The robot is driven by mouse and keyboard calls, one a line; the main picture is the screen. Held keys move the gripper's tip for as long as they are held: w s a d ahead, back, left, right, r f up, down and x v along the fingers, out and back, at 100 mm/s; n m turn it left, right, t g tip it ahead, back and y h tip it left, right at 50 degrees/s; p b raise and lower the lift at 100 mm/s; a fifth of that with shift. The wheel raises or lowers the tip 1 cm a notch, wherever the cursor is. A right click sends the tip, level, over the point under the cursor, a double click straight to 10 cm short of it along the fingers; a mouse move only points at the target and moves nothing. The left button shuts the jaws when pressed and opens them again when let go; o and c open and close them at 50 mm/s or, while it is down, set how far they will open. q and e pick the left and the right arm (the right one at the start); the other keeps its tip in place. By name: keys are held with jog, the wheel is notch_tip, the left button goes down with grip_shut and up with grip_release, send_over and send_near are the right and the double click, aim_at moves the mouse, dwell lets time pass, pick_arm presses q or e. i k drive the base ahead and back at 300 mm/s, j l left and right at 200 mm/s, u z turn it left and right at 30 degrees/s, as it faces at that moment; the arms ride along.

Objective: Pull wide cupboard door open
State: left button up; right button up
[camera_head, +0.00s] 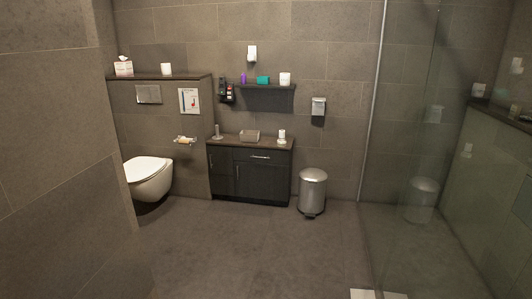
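A dark low vanity cabinet (250,171) stands against the back wall, near the middle of the head view. Its wide door front (263,182) is on the right side, under a drawer with a horizontal light handle (261,156). A narrower door (222,173) with a small vertical handle is on the left. The fronts look closed, flush with the cabinet. Neither of my grippers shows in this view, and the cabinet is far off across the floor.
A metal pedal bin (312,190) stands right of the cabinet. A white wall toilet (149,177) is at left. A glass shower panel (405,150) bounds the right side. A near wall (55,150) fills the left edge. The floor (235,245) before the cabinet is clear.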

aim_at(257, 181)
jog(key=i, duration=2.4)
